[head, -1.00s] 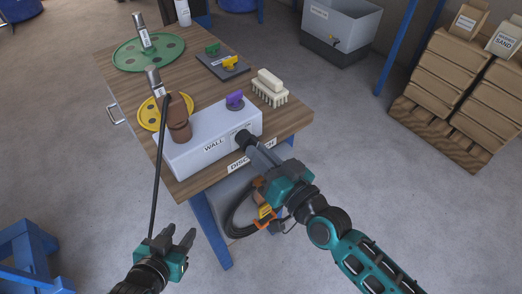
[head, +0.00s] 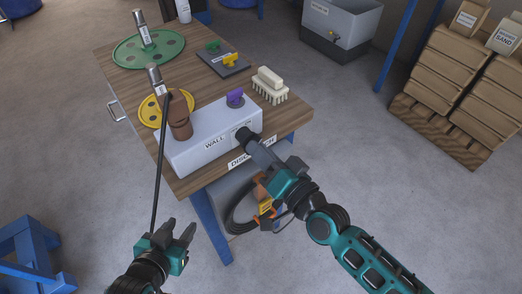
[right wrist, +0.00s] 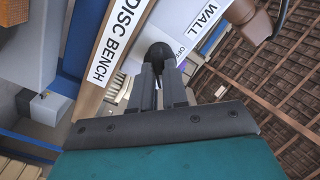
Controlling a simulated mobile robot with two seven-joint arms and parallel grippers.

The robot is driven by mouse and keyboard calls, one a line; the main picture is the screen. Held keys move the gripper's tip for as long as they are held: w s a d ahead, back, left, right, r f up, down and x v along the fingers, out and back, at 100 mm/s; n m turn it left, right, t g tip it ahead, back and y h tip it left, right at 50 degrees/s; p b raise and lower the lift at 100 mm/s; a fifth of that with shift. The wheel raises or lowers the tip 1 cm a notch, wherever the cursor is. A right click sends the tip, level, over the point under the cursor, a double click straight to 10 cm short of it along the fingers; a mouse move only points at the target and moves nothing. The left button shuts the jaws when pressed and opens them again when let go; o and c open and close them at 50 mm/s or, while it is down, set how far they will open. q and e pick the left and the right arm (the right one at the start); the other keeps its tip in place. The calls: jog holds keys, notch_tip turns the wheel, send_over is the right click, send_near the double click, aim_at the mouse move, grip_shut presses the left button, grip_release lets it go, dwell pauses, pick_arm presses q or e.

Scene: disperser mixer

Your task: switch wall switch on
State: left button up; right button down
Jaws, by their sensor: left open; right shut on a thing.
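A pale grey box (head: 185,146) lettered WALL sits on the near edge of the wooden bench. A round black knob (right wrist: 158,54) is on its front face. My right gripper (head: 254,147) reaches it from the lower right, and in the right wrist view its fingers (right wrist: 158,78) are shut on the knob. A small OFF label (right wrist: 181,52) shows beside the knob; the fingers and knob hide part of the marking. My left gripper (head: 176,238) is open and empty in front of the bench, below the box.
A blue trestle (head: 30,255) stands at lower left.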

jog(key=shift+r, duration=0.1)
jog(key=c, duration=1.1)
grip_release()
jog(key=shift+c, duration=0.2)
jog(key=v, duration=1.3)
jog(key=shift+b, duration=0.3)
jog(key=d+f+n+g+h, duration=0.3)
jog(key=d+f+h, duration=0.5)
jog(key=f, duration=0.6)
jog(key=shift+s+d+n+g+h, duration=0.35)
jog(key=shift+d+n, duration=0.2)
jog(key=shift+n, duration=0.25)
